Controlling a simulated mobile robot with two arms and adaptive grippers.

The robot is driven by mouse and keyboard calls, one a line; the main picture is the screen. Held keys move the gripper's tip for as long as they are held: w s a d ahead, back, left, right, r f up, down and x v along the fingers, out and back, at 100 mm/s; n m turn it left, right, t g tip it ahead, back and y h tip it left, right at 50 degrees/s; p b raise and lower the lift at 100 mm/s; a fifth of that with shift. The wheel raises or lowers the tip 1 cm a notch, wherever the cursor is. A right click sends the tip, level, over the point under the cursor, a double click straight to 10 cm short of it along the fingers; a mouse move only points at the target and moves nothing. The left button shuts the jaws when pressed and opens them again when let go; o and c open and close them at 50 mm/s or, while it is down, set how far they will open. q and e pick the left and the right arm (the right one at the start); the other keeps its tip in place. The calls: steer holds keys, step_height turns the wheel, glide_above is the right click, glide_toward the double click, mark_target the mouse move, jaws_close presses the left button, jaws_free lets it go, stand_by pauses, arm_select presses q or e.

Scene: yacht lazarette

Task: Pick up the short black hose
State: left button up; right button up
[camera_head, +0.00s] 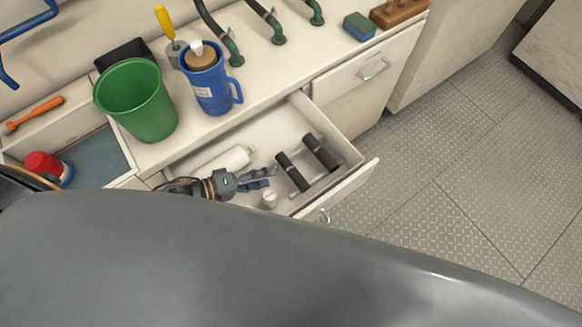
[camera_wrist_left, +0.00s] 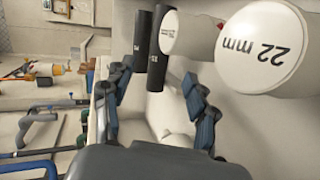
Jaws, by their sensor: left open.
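Two short black hose pieces lie side by side in the open drawer: a left one (camera_head: 292,172) and a right one (camera_head: 321,152). Their lengths look alike. The wrist view shows one black hose (camera_wrist_left: 140,42) beside a second black hose (camera_wrist_left: 158,65), with small pale markings too small to read. My left gripper (camera_head: 268,178) is over the drawer, just left of the left hose. In the wrist view the left gripper (camera_wrist_left: 158,100) has its blue-padded fingers apart, with nothing gripped and the hoses beyond the tips. My right gripper is not in view.
White ends marked "22 mm" (camera_wrist_left: 265,48) loom close at right. A green bucket (camera_head: 140,105) and blue jug (camera_head: 207,85) stand on the counter.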

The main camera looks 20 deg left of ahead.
mark_target(292, 172)
arm_select(q)
steer(key=x, duration=0.7)
steer(key=shift+w, duration=0.1)
jaws_close()
